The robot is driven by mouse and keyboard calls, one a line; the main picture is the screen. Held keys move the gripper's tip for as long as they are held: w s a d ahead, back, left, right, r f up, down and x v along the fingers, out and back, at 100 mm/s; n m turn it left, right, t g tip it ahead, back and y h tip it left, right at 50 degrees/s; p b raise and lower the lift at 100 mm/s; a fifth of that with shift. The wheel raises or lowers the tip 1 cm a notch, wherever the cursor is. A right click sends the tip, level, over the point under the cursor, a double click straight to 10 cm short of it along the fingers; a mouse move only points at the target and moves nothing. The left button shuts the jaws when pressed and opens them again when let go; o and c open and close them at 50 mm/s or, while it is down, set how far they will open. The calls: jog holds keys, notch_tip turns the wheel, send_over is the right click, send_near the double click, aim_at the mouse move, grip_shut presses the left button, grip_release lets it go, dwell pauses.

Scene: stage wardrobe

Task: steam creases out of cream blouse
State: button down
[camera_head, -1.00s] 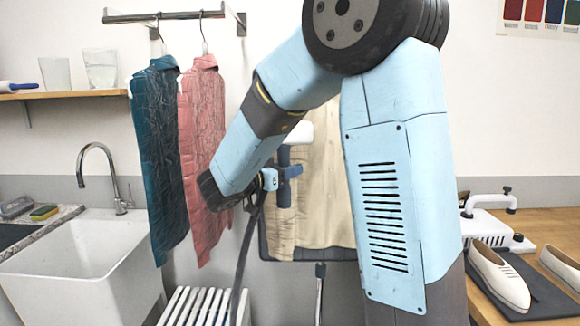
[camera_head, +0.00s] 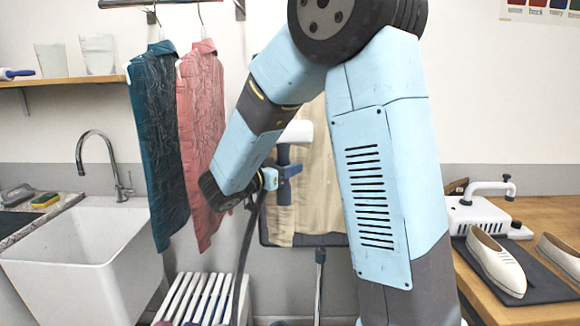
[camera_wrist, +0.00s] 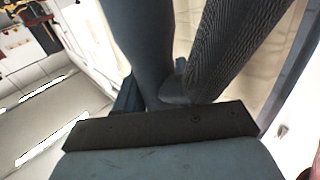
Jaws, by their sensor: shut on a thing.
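The cream blouse (camera_head: 322,178) hangs in front of a dark-edged board, partly hidden by my arm. In the wrist view its cream cloth (camera_wrist: 268,72) fills the upper right. My gripper (camera_head: 270,179) is shut on the steamer, a dark blue handle (camera_head: 284,190) with a white head (camera_head: 296,132). The steamer is upright at the blouse's left side; I cannot tell whether its head touches the cloth. A dark hose (camera_head: 247,250) hangs from it.
A teal garment (camera_head: 160,150) and a pink garment (camera_head: 200,150) hang at left, close to my forearm. A white sink (camera_head: 85,260) and slatted rack (camera_head: 190,298) stand below. At right, a wooden table (camera_head: 555,208) holds white shoes (camera_head: 496,262) and a white appliance (camera_head: 480,215).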

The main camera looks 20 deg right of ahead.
aim_at(288, 201)
jog(key=shift+f, duration=2.3)
jog(key=shift+f, duration=0.1)
jog(key=shift+f, duration=2.45)
jog(key=shift+f, duration=0.15)
jog(key=shift+f, duration=2.4)
jog(key=shift+f, duration=0.1)
jog(key=shift+f, duration=2.45)
jog(key=shift+f, duration=0.1)
jog(key=shift+f, duration=2.45)
